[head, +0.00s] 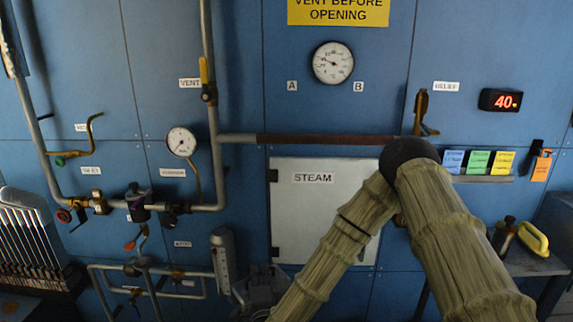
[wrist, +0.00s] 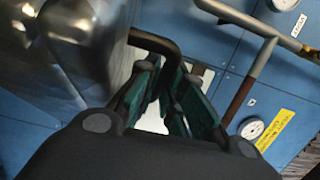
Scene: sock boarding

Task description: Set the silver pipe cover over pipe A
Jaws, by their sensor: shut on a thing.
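The silver pipe cover (wrist: 92,28) is a shiny curved metal piece at the upper left of the wrist view, cut off by the frame edge. Its dark bent handle (wrist: 155,42) runs between my fingertips. My gripper (wrist: 166,78) is shut on that handle, with green pads either side. In the head view my sleeved arm hides the gripper and the cover. A horizontal pipe (head: 320,139) with a rusty brown stretch runs below the A and B labels; it shows slanted, apart from the cover, in the wrist view (wrist: 248,82). I cannot tell which stretch is pipe A.
A pressure gauge (head: 333,63) hangs above the pipe, and a white STEAM panel (head: 318,215) below. A vertical pipe (head: 214,130) with a yellow-handled valve stands left. A brass valve (head: 421,112) sits at the pipe's right end. Coloured cards (head: 478,162) rest on a shelf.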

